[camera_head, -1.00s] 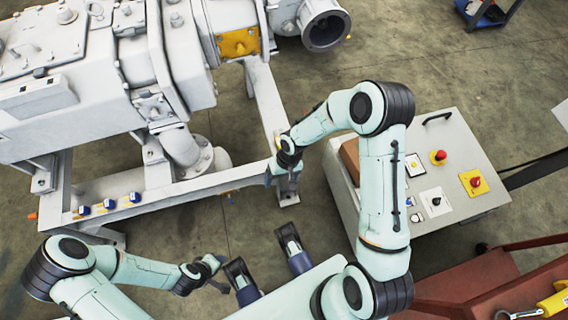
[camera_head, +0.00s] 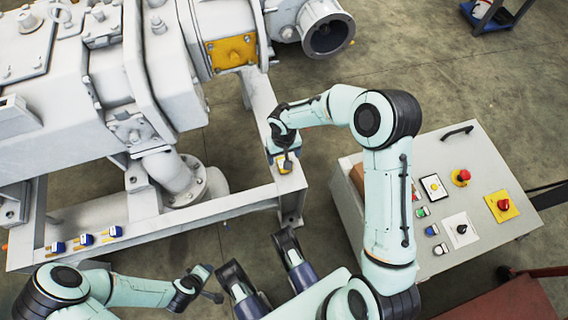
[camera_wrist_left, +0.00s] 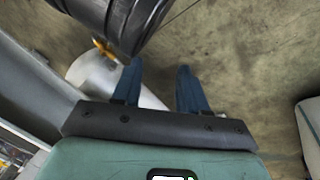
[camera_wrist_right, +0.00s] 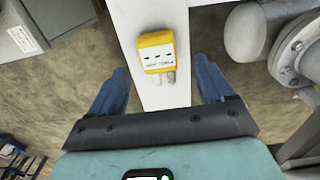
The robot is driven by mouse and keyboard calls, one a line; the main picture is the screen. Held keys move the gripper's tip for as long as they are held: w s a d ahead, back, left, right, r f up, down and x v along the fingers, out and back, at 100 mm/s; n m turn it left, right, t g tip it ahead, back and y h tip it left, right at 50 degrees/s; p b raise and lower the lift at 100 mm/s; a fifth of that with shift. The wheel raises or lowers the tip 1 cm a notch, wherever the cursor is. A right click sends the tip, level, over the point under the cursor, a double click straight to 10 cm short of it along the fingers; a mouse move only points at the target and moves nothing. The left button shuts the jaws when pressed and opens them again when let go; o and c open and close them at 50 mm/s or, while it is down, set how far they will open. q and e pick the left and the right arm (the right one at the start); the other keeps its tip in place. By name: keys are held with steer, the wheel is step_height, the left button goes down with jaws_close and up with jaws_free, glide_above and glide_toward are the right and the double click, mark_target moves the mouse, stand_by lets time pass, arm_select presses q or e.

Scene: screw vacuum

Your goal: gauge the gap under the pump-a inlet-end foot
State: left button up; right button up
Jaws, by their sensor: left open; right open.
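A large white pump assembly (camera_head: 70,110) stands on a white steel frame (camera_head: 225,205) in the head view. I cannot tell which foot is the pump-a inlet-end one. A yellow-edged gauge-like block (camera_wrist_right: 157,50) with a white printed face lies on a white beam (camera_wrist_right: 150,15) in the right wrist view; it also shows in the head view (camera_head: 284,167). My right gripper (camera_wrist_right: 160,88) is open and empty, its blue fingers on either side of the beam, short of the block. My left gripper (camera_wrist_left: 158,85) is open and empty over the floor, off the frame.
Several small blue-and-yellow items, such as this one (camera_head: 86,240), sit on the frame's left beam. A grey control cabinet (camera_head: 455,265) with buttons stands at right. A white pipe elbow (camera_head: 172,172) is by the frame.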

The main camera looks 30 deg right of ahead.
step_height(320, 180, down, 5)
steer(key=shift+s+f+b, duration=0.1)
steer(key=shift+b, duration=0.8)
steer(key=c, duration=1.1)
arm_select(q)
steer(key=shift+g, duration=0.6)
steer(key=s+f, duration=0.3)
steer(key=shift+s+a, duration=0.25)
arm_select(e)
steer(key=shift+r, duration=0.2)
